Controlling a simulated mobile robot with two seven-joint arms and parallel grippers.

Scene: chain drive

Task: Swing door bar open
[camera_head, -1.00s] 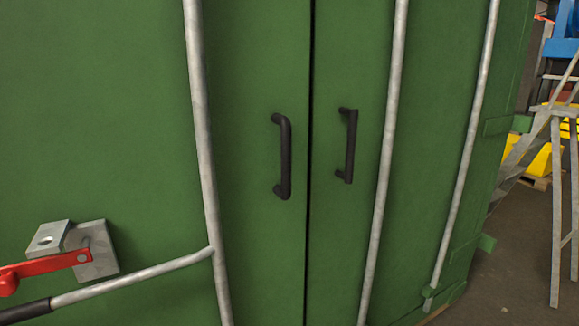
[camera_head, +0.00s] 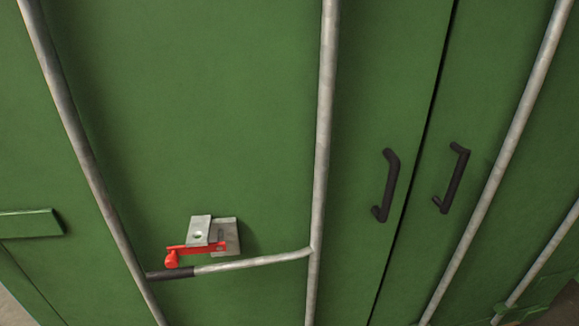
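The door bar is a grey metal lever (camera_head: 260,261) with a black grip (camera_head: 170,274) at its left end. Its right end joins a tall vertical grey rod (camera_head: 322,150) on the green door. The lever lies nearly level, its grip end slightly lower, against the door. A red latch (camera_head: 195,250) with a grey metal bracket (camera_head: 226,236) sits just above the lever near the grip. Neither of my grippers shows in the head view.
Two black handles stand either side of the door seam, the left one (camera_head: 387,186) and the right one (camera_head: 452,178). More vertical rods run at left (camera_head: 85,160) and right (camera_head: 505,155). A green block (camera_head: 30,223) sits at far left. Bits of floor show at the lower corners.

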